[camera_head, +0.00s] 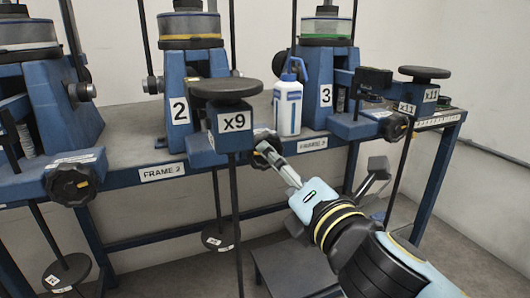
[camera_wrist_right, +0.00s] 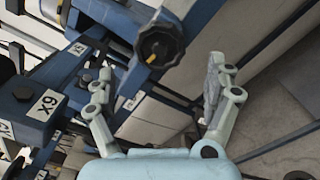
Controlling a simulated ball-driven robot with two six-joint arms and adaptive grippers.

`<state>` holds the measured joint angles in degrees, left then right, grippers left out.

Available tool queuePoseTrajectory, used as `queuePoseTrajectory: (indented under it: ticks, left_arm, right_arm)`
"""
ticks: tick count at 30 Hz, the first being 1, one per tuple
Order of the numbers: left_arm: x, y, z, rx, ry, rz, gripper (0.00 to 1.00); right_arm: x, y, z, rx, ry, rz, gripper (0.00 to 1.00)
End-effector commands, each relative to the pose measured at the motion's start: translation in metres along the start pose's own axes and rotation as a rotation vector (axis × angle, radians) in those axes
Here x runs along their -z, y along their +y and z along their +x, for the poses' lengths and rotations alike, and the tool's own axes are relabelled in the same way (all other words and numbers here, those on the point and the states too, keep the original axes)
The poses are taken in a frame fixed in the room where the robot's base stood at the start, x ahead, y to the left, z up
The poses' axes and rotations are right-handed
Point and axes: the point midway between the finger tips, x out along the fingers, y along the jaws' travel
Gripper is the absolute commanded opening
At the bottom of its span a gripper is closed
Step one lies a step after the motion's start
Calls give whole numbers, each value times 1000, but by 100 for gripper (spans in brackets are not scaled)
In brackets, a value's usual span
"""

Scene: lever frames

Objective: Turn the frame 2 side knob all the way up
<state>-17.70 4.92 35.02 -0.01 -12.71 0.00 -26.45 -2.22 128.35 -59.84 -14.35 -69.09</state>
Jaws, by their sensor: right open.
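Frame 2 is a blue stand with a "2" plate (camera_head: 178,110) and a "FRAME 2" label (camera_head: 162,172) on the bench edge. Its side knob appears to be the dark knob (camera_head: 267,138) just right of the "x9" block (camera_head: 235,122), partly covered by a finger in the head view. One finger is close to the knob; contact cannot be told. My left gripper is not in view.
A white-and-blue bottle (camera_head: 288,105) stands between frames 2 and 3. Another knob (camera_head: 72,183) is at left. Hanging rods are nearby.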

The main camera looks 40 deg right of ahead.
Motion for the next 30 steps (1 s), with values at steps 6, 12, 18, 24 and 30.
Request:
queuePoseTrajectory:
  ticks: [6, 12, 18, 24, 30]
  left_arm:
    - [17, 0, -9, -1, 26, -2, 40]
    - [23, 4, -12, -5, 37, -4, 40]
    - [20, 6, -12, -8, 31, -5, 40]
    - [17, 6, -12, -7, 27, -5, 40]
    - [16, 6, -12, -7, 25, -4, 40]
  right_arm:
    - [-2, 2, 34, -3, -1, 0, 87]
    - [-1, 2, 64, -2, -1, 1, 87]
    - [0, 0, 80, 2, 1, 3, 77]
    - [0, -1, 80, 2, 1, 3, 51]
    - [0, -1, 80, 2, 1, 3, 25]
